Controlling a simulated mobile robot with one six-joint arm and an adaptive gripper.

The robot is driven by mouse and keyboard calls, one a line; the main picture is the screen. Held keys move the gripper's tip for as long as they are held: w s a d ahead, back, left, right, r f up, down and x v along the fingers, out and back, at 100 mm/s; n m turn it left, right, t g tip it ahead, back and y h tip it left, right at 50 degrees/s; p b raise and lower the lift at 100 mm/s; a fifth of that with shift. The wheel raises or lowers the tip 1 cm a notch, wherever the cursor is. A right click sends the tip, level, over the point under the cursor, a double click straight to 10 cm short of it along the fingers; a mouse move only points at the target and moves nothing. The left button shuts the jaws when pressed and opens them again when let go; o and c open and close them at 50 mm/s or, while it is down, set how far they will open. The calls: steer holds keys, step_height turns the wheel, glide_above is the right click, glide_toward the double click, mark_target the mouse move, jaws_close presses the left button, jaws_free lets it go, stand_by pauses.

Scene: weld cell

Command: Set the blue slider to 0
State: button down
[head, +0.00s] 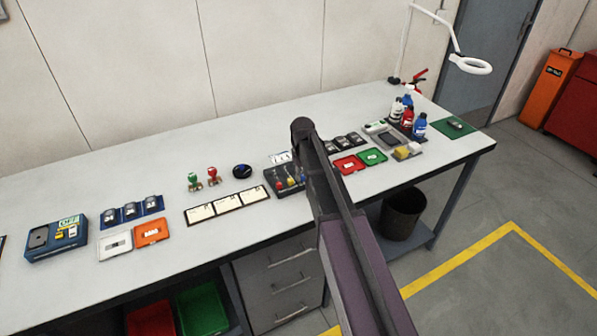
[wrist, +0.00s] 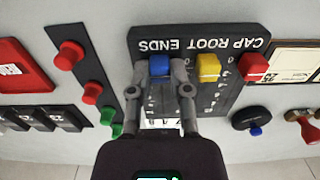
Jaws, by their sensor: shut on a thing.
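The dark slider panel (wrist: 228,96) lettered "CAP ROOT ENDS" appears upside down in the wrist view; it also shows in the head view (head: 272,176), partly behind my arm. Its blue slider (wrist: 159,66) is at the lettered end of its slot. My gripper (wrist: 161,72) is shut on the blue slider, one finger on each side. A yellow slider (wrist: 208,67) and a red slider (wrist: 254,67) stand to its right, also near the lettered end. A "0" shows beside the yellow slider. The fingers hide marks beside the blue slider, so its exact reading cannot be told.
A strip with red knobs (wrist: 69,53) and green knobs lies close left of the panel. A dark round dial (wrist: 252,118) and a red-handled stamp (wrist: 301,121) are at the right. Framed cards (head: 227,206) lie beside the panel on the bench. The bench front (head: 130,282) is clear.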

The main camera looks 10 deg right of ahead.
steer(key=shift+s, duration=0.25)
steer(key=c, duration=0.6)
jaws_free()
steer(key=shift+o, duration=0.2)
steer(key=shift+w, duration=0.2)
